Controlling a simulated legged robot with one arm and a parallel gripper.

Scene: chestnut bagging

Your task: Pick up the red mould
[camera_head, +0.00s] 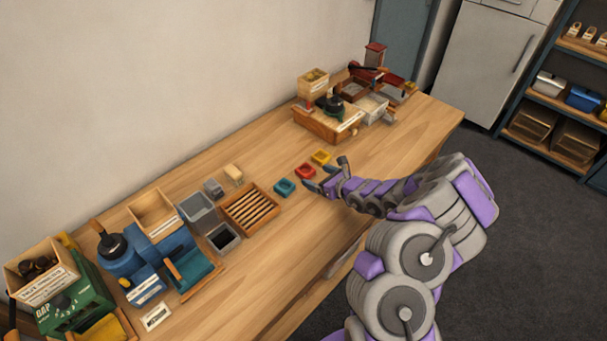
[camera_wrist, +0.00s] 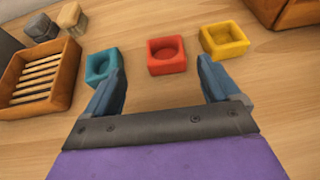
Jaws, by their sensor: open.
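The red mould (camera_head: 305,171) sits on the wooden bench between a teal mould (camera_head: 284,187) and a yellow mould (camera_head: 321,157). In the wrist view the red mould (camera_wrist: 166,55) is a square block with a round hollow, ahead of my gripper and between the lines of its two fingers. My gripper (camera_wrist: 160,85) is open and empty, with the fingers wide apart. The left finger is close to the teal mould (camera_wrist: 103,65); I cannot tell if they touch. The right finger is close to the yellow mould (camera_wrist: 224,40). In the head view my gripper (camera_head: 325,176) is right beside the moulds.
A slatted wooden tray (camera_head: 251,208) lies left of the moulds, also in the wrist view (camera_wrist: 68,72). A wooden box with a black-handled item (camera_head: 328,121) stands further along the bench. Bare bench top lies around the moulds and towards the front edge.

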